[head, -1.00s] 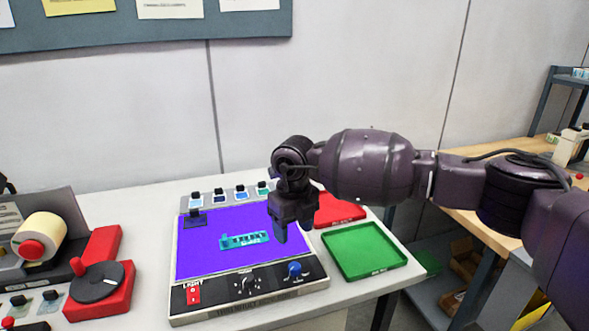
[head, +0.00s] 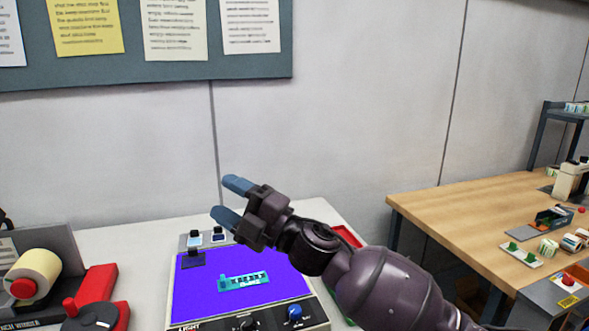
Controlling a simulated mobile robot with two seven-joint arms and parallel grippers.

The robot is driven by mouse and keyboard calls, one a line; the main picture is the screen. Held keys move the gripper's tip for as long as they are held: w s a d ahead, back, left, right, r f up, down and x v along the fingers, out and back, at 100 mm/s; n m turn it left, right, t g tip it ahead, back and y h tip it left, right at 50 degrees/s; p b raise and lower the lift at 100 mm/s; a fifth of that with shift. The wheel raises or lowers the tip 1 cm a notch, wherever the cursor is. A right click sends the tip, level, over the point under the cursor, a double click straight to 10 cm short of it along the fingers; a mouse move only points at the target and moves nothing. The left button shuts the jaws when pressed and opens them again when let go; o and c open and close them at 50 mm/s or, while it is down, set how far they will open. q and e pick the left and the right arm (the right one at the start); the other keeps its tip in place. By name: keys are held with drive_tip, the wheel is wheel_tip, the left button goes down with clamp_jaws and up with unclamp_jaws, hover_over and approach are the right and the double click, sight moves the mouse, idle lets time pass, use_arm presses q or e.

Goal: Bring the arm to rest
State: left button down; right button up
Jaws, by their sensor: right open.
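My right gripper (head: 232,202) shows in the head view with its two blue-grey fingers apart and nothing between them. It is raised above the back of the light table (head: 190,293), pointing up and to the left. My right arm comes in from the lower right and covers the right part of the light table and most of the trays beside it. My left gripper is not in view.
A teal strip (head: 243,282) lies on the lit purple panel. A label rewinder (head: 38,275) with a cream roll and red parts stands at the left. A wooden bench (head: 450,210) with small items stands at the right. A notice board (head: 180,68) hangs on the wall.

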drive_tip(key=s+d+f+m+t+h, duration=0.1)
drive_tip(key=d+f+m+t+h, duration=0.8)
drive_tip(key=d+f+m+h, duration=1.05)
drive_tip(key=s+d+f+m+g+h, duration=0.1)
drive_tip(key=s+d+f+m+g, duration=0.1)
drive_tip(key=s+d+f+m, duration=0.3)
drive_tip(key=s+d+f+m+g, duration=0.3)
drive_tip(key=s+d+f+m, duration=0.2)
drive_tip(key=s+d+f, duration=0.9)
drive_tip(key=s+f, duration=0.5)
drive_tip(key=f, duration=0.2)
drive_tip(key=shift+s+d+h, duration=0.15)
drive_tip(key=shift+s+h, duration=0.15)
drive_tip(key=shift+h, duration=0.05)
